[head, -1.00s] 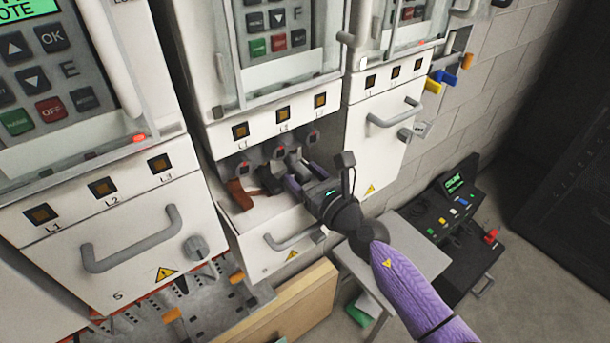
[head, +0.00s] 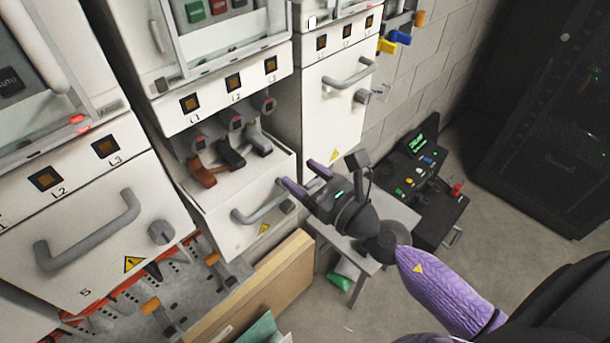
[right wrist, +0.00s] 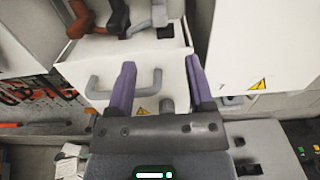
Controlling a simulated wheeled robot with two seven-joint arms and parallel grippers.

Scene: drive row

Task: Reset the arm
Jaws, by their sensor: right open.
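My right gripper (head: 302,178) is in front of the middle cabinet's pulled-out drawer (head: 235,201). Its two purple fingers are apart with nothing between them. In the right wrist view the open gripper (right wrist: 158,75) points at the drawer front and its grey handle (right wrist: 122,82). On the drawer, a brown connector (head: 205,172), a black connector (head: 231,153) and a grey connector (head: 258,140) sit side by side below the L1, L2 and L3 windows. The fingers are apart from these connectors. My left gripper is not in view.
A closed drawer with a handle (head: 88,240) is at the left, another cabinet (head: 333,110) at the right. A small grey table (head: 392,222) stands below my right gripper. A black control console (head: 425,185) with a red lever is beyond it. A wooden board (head: 262,285) leans below the drawer.

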